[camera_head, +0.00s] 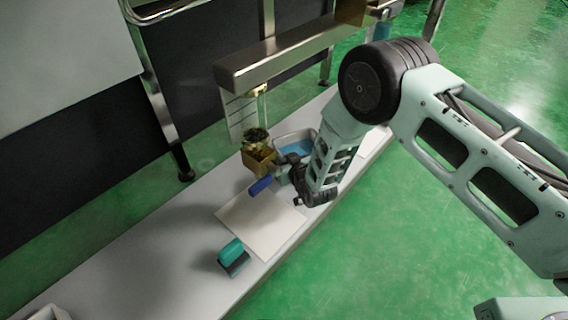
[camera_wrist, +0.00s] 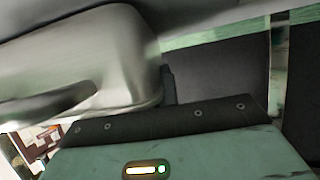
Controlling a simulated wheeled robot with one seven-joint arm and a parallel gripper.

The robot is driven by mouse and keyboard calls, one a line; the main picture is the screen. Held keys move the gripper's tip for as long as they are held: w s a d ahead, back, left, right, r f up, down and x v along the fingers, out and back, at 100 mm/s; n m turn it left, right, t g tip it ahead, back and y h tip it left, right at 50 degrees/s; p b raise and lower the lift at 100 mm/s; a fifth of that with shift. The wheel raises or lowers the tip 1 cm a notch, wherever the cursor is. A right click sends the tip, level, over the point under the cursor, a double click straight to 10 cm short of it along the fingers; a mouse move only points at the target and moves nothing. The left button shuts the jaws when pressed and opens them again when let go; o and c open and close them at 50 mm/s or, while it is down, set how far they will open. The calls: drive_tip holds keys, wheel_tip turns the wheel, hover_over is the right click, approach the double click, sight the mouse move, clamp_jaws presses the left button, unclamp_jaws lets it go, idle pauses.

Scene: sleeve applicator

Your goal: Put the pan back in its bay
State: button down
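A grey pan (camera_head: 281,139) with a blue inside sits on the white bench, partly hidden behind my wrist. My gripper (camera_head: 287,163) is low at the pan's near side, its dark fingers small and overlapping the pan's edge in this view. In the wrist view a large, smooth, metallic grey rounded body (camera_wrist: 115,55) fills the upper left, very close to the camera; it may be the pan. One dark finger-like part shows beside it. I cannot tell whether the fingers are open or shut on the rim. No bay can be clearly made out.
A metal beam (camera_head: 275,65) with a hanging sheet (camera_head: 238,117) stands behind. The bench's left part is mostly clear.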

drive_tip(key=shift+w+r, duration=0.1)
drive_tip(key=c, duration=1.7)
unclamp_jaws()
drive_tip(key=shift+f, duration=0.2)
drive_tip(key=shift+r, duration=0.1)
